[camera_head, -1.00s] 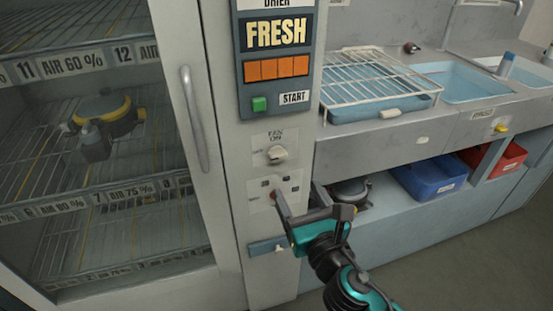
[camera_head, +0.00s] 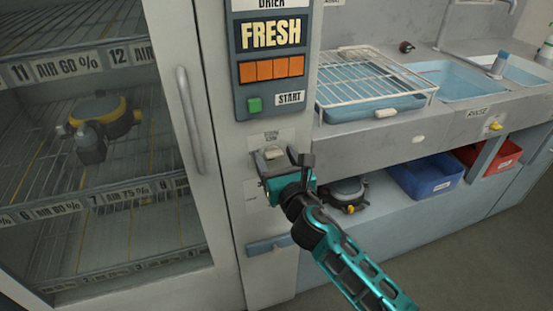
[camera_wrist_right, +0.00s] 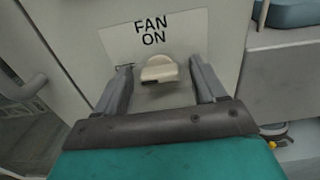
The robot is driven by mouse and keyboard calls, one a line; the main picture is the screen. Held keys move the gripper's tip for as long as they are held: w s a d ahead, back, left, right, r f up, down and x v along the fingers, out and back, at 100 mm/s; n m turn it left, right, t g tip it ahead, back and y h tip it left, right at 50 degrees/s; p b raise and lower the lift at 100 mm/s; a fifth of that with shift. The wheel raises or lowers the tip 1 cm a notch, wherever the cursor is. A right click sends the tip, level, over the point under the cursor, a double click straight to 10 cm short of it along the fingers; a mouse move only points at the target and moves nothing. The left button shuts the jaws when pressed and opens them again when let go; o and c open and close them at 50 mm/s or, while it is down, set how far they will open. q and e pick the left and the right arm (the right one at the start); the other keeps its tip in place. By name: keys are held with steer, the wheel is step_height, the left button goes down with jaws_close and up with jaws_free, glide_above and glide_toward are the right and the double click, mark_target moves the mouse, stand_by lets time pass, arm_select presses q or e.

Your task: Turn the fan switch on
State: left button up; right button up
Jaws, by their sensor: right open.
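The fan switch (camera_wrist_right: 160,70) is a cream knob on a white plate marked "FAN ON" (camera_wrist_right: 153,32) in the right wrist view. In the head view the knob (camera_head: 272,153) shows just above my right gripper (camera_head: 280,160), on the grey cabinet column below the green start button. My right gripper (camera_wrist_right: 160,82) is open, with one finger on each side of the knob in the wrist view. I see gaps between the knob and both fingers. My left gripper is not in view.
The drier panel (camera_head: 272,55) with its green button (camera_head: 254,105) is above. A glass-door cabinet with a vertical handle (camera_head: 190,120) stands left. A wire rack (camera_head: 370,75), sinks, a blue bin (camera_head: 425,178) and a red bin (camera_head: 500,153) are right.

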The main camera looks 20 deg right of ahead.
steer(key=c, duration=1.1)
steer(key=shift+o, duration=0.2)
steer(key=shift+m, duration=0.3)
steer(key=m, duration=0.3)
steer(key=shift+m, duration=0.3)
steer(key=m, duration=0.9)
steer(key=shift+m, duration=2.3)
